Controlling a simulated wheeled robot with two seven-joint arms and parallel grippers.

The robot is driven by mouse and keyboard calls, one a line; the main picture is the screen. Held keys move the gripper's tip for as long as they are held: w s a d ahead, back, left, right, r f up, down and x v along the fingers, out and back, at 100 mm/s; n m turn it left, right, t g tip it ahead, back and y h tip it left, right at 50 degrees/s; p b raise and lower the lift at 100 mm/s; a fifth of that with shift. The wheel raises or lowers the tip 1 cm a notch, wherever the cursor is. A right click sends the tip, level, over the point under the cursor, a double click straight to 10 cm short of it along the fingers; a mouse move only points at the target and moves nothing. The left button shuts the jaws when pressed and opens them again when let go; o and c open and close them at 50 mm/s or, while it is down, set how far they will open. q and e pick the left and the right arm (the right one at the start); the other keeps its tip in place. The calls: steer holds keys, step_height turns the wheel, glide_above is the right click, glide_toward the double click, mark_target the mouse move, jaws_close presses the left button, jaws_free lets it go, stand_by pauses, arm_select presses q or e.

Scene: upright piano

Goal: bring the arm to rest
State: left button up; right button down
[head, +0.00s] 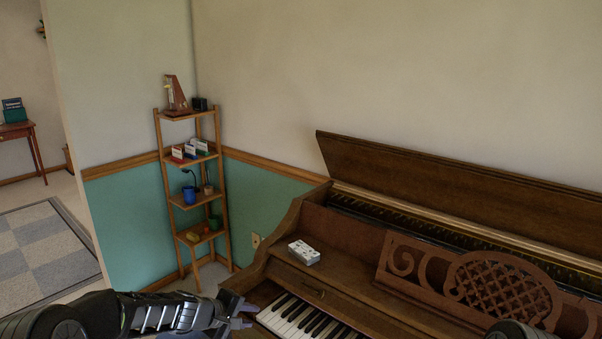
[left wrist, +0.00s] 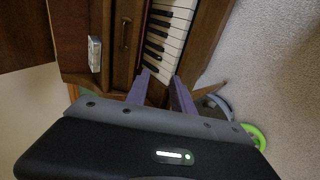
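My left arm comes in from the lower left in the head view, and its gripper (head: 240,314) is over the left end of the piano keyboard (head: 310,320). In the left wrist view the gripper (left wrist: 162,92) has its two purple-grey fingers apart, with nothing between them and the keys beyond. The upright piano (head: 345,285) has its lid raised. A dark rounded part of my own body shows at the bottom right of the head view, but my right gripper is not visible.
A small white box (head: 304,252) lies on the piano's left top ledge. A narrow wooden shelf (head: 190,190) with small items stands in the corner left of the piano. A checked rug (head: 45,250) lies on the floor at far left, near a small table (head: 18,130).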

arm_select(q)
steer(key=s+f+m+g+y, duration=0.3)
steer(key=s+f+m, duration=0.1)
steer(key=s+f, duration=1.35)
steer(key=s+d+f+m+g, duration=0.2)
steer(key=s+d+f, duration=0.1)
steer(key=s, duration=0.9)
steer(key=s+d+f+m+g+h, duration=0.1)
steer(key=s+d+f, duration=0.3)
steer(key=s, duration=0.8)
steer(key=shift+f+m+g+h, duration=0.25)
steer(key=shift+m+g+h, duration=0.05)
steer(key=shift+m+g, duration=0.45)
